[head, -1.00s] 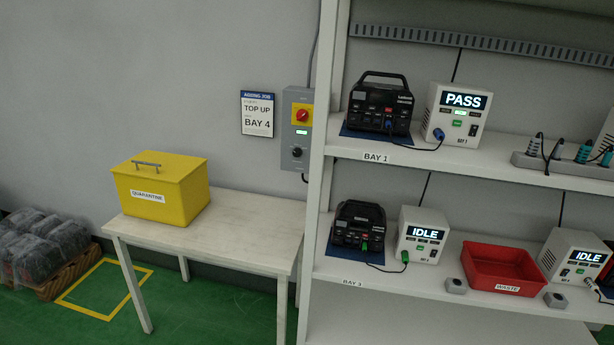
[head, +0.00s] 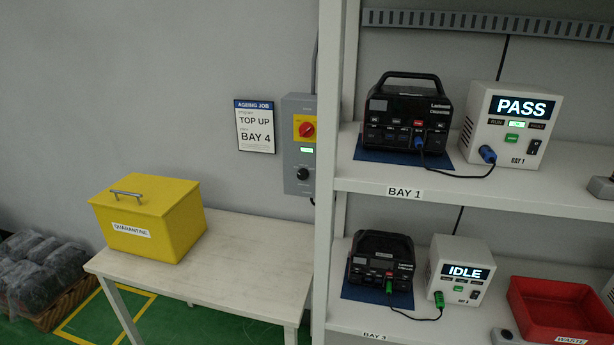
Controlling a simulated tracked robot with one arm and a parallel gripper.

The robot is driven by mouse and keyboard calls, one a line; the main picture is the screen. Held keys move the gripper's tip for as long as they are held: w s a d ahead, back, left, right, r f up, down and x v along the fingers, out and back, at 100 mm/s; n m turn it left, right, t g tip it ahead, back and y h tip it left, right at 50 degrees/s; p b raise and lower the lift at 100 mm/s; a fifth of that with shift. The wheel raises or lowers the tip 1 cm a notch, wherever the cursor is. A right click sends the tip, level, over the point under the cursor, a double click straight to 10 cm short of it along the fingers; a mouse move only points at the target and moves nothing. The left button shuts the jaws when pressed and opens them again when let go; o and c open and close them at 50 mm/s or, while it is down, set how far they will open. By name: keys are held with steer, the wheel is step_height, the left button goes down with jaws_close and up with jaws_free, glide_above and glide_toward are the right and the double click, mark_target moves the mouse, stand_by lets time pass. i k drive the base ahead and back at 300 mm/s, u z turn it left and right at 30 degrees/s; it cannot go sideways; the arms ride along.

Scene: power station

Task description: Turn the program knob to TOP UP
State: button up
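A grey control box (head: 299,144) is fixed to the wall just left of the shelf rack. It has a red rotary switch (head: 306,129) on a yellow plate, a small lit green display (head: 306,150), and a black knob (head: 303,174) below. The black knob's pointer setting is too small to read. A job sign (head: 255,127) on the wall left of the box reads AGEING JOB, TOP UP, BAY 4. My gripper is not in view.
A pale table (head: 220,262) stands below the box, with a yellow QUARANTINE box (head: 150,215) on it. The white rack (head: 329,150) rises close to the box's right side. Its shelves hold black power units, testers reading PASS (head: 508,125) and IDLE (head: 460,272), and a red waste bin (head: 560,308).

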mark_target(302, 174)
steer(key=u, duration=0.05)
steer(key=k, duration=1.15)
steer(key=z, duration=0.4)
steer(key=i, duration=1.6)
steer(key=u, duration=0.65)
steer(key=i, duration=0.55)
steer(key=u, duration=0.35)
